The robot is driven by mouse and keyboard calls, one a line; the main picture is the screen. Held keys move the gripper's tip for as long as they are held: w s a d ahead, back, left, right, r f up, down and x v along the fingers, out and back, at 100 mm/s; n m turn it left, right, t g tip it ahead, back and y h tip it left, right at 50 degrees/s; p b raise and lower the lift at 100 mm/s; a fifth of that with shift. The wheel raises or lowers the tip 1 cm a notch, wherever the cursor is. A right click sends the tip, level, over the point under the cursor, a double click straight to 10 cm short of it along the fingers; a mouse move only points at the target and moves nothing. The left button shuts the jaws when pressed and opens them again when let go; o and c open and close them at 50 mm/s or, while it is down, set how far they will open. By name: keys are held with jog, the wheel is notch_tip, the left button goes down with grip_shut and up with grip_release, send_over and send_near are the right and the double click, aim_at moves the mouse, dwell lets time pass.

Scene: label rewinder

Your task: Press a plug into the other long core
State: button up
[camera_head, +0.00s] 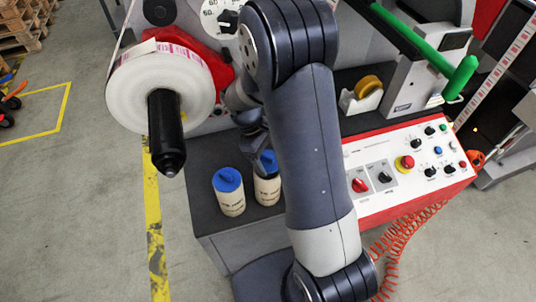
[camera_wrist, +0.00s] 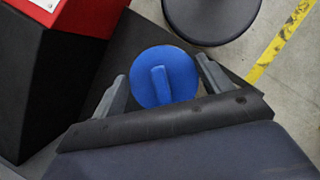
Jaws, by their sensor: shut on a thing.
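Two long pale cores stand upright on the dark top of the machine's cabinet. The left core (camera_head: 230,203) has a blue plug (camera_head: 228,180) in its upper end. The other core (camera_head: 267,190) stands just to its right, partly hidden by my arm. A second blue plug (camera_head: 267,161) is at its mouth under my gripper (camera_head: 254,143). In the wrist view my gripper (camera_wrist: 160,67) is shut on this round plug (camera_wrist: 180,72), with a finger on each side and its raised tab facing the camera. How deep the plug sits in the core is hidden.
A label roll (camera_head: 160,85) on a black spindle (camera_head: 166,135) sticks out at the left, close to my arm. A red-edged control panel (camera_head: 410,165) lies to the right. A tape dispenser (camera_head: 362,95) stands behind. The cabinet's front edge is near the cores.

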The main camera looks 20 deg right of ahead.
jog(key=shift+f+b, duration=1.1)
jog(key=shift+f, duration=0.6)
jog(key=shift+f, duration=0.1)
jog(key=o, duration=1)
jog(key=shift+o, duration=0.2)
jog(key=shift+w+a+r, duration=0.15)
jog(key=shift+w+r, duration=0.05)
jog(key=shift+r, duration=0.2)
jog(key=b+v, duration=0.1)
jog(key=v, duration=0.9)
jog(key=shift+s+r, duration=0.1)
jog(key=shift+s, duration=0.05)
